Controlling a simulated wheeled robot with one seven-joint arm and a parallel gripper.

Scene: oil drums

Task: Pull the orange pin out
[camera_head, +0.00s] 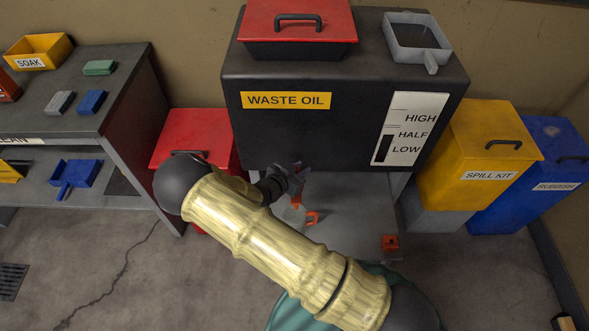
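My arm reaches across the middle of the view. My dark gripper (290,180) is at the lower front of the black WASTE OIL tank (290,128). An orange piece (297,199) shows right at the gripper's lower side, and an orange loop-shaped piece (312,218) is just below and to the right. One of these may be the orange pin, but I cannot tell which. My arm hides much of this area. The gripper's fingers are small and dark, so I cannot tell whether they are open or shut, or touching the orange piece.
A yellow SPILL KIT bin (480,155) and a blue RUBBISH bin (540,185) stand at right. A red bin (195,130) and a grey shelf (128,100) stand at left.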

